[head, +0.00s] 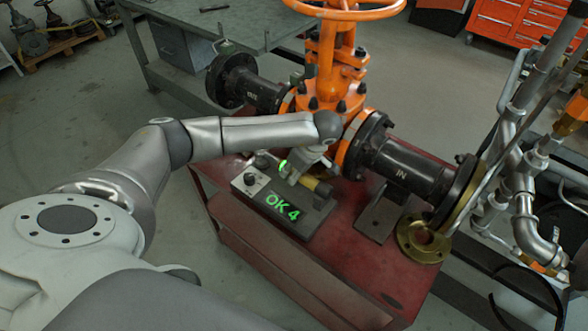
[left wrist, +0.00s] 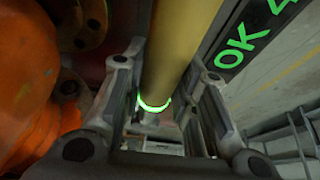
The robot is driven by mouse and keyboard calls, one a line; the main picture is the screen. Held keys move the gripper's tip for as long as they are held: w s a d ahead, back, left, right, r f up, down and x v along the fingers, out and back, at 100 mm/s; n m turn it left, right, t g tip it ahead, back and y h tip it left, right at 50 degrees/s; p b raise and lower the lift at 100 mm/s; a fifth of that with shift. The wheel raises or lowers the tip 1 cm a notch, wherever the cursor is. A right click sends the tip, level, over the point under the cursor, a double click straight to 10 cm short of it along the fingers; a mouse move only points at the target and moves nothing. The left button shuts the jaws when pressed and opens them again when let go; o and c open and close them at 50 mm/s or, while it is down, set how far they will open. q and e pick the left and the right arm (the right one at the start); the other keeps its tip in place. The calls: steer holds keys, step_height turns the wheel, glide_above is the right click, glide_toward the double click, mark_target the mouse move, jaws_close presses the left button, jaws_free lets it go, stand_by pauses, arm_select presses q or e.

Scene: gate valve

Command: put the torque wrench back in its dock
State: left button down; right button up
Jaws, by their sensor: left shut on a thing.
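The torque wrench shows as a yellow handle (head: 319,187) in the head view, lying over the right part of the grey dock box (head: 302,218). The box's dark face reads "OK 4" in green. My left gripper (head: 297,174) reaches over the box and is shut on the wrench. In the left wrist view, the yellow shaft (left wrist: 178,45) runs between the fingers of my left gripper (left wrist: 163,92), with a glowing green ring near its lower end. The wrench's far end is hidden, so I cannot tell whether it is seated. My right gripper is out of view.
The box sits on a red bench (head: 240,240). Just behind it stands the orange gate valve (head: 326,75) with dark flanged pipes. Silver pipework (head: 525,190) rises at the right. A grey table (head: 240,20) stands behind. The red bench's front part is clear.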

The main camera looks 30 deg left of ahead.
arm_select(q)
steer(key=shift+w+r, duration=0.1)
steer(key=c, duration=1.1)
jaws_free()
steer(key=v, duration=1.2)
